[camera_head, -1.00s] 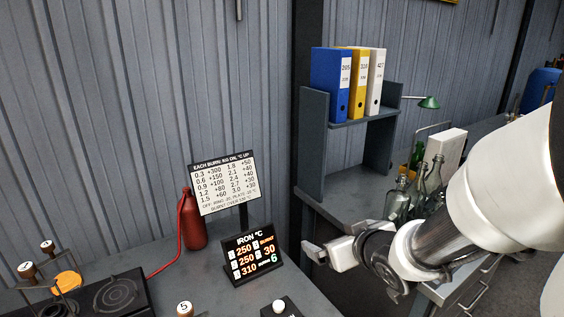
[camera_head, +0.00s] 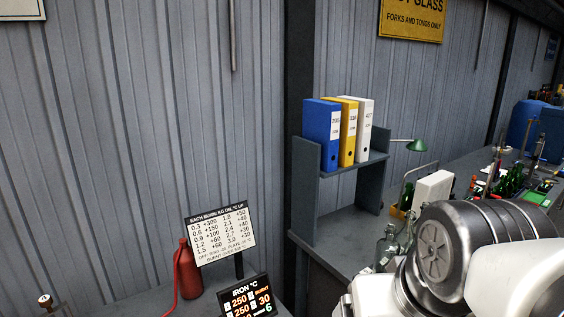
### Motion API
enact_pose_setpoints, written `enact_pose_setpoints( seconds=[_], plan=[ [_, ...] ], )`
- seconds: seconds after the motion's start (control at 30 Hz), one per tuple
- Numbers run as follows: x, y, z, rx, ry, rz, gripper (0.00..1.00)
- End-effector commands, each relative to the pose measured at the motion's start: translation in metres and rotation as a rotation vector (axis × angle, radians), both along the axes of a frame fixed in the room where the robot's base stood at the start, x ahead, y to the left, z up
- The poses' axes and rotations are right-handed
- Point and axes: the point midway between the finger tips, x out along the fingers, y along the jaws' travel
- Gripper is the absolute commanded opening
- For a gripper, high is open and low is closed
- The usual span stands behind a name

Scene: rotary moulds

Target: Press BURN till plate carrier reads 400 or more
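The IRON °C display (camera_head: 246,299) is a black sign at the bottom edge, cut off by the frame. Two rows reading 250 show on it, with 30 and 6 at the right; the lowest row is cut off. The burn chart (camera_head: 221,235) stands behind it, headed EACH BURN, listing kilograms of oil against degrees up. The BURN button and the plate carrier are not in view. My white and grey arm fills the lower right; my gripper is not in view.
A red bottle (camera_head: 188,270) with a hose stands left of the chart. A grey shelf (camera_head: 305,190) holds blue, yellow and white binders. Glass bottles (camera_head: 387,247) stand by my arm. A green lamp (camera_head: 417,145) and a cluttered bench lie at right.

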Motion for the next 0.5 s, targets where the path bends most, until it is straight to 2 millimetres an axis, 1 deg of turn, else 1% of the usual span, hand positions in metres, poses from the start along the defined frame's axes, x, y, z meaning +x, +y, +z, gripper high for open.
enact_pose_setpoints(
  seconds=[0.03,0.07,0.1,0.17,0.4,0.5],
  plan=[
    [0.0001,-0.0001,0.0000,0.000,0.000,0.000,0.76],
    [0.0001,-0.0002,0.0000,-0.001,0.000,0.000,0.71],
    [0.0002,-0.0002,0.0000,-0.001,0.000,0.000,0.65],
    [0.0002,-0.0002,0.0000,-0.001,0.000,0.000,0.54],
    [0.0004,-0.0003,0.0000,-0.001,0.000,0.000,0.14],
    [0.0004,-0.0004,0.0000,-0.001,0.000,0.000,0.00]
  ],
)
